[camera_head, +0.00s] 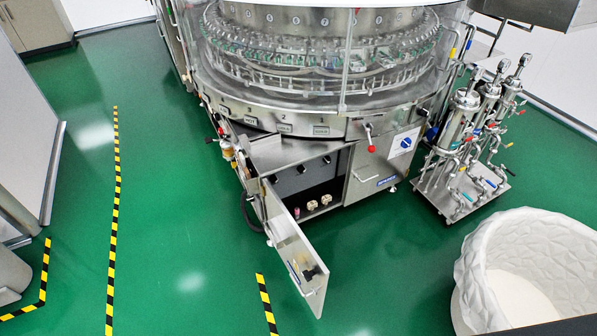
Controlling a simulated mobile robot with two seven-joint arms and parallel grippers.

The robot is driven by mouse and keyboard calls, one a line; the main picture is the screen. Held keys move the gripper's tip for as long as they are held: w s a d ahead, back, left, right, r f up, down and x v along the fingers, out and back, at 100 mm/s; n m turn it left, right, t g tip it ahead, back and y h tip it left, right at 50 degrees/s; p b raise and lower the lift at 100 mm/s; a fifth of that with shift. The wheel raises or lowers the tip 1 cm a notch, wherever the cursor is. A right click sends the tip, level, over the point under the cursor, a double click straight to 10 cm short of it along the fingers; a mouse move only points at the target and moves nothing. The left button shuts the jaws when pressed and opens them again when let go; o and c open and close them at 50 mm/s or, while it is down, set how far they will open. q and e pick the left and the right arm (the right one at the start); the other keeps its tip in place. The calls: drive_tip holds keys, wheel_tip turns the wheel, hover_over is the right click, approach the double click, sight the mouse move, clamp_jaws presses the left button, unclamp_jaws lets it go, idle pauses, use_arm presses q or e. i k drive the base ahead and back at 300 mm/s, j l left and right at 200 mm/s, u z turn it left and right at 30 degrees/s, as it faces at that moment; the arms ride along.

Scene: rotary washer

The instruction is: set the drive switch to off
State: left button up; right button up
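The round steel rotary washer (290,75) stands at the top middle. A blue rotary switch (406,143) on a white plate sits on the right of its front; I cannot read its label or setting. Below the machine, a cabinet (325,170) stands open, with its door (295,250) swung out toward the front. Inside is a grey panel with several small dark knobs (300,169), too small to read. I cannot tell which of these is the drive switch. Neither of my grippers is in view.
A red-knobbed lever (371,149) sticks out left of the blue switch. A steel filter cart (465,150) stands at the right, behind a white textured tub (525,270). The green floor (180,210) in front and left is clear, with yellow-black tape lines.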

sight(274, 179)
drive_tip(key=u, duration=0.65)
drive_tip(key=i+l+u, duration=0.15)
drive_tip(key=l+u, duration=0.25)
drive_tip(key=i+l+u, duration=0.1)
drive_tip(key=l+u, duration=0.65)
drive_tip(key=l, duration=0.6)
drive_tip(key=l+u, duration=0.15)
drive_tip(key=l, duration=2.15)
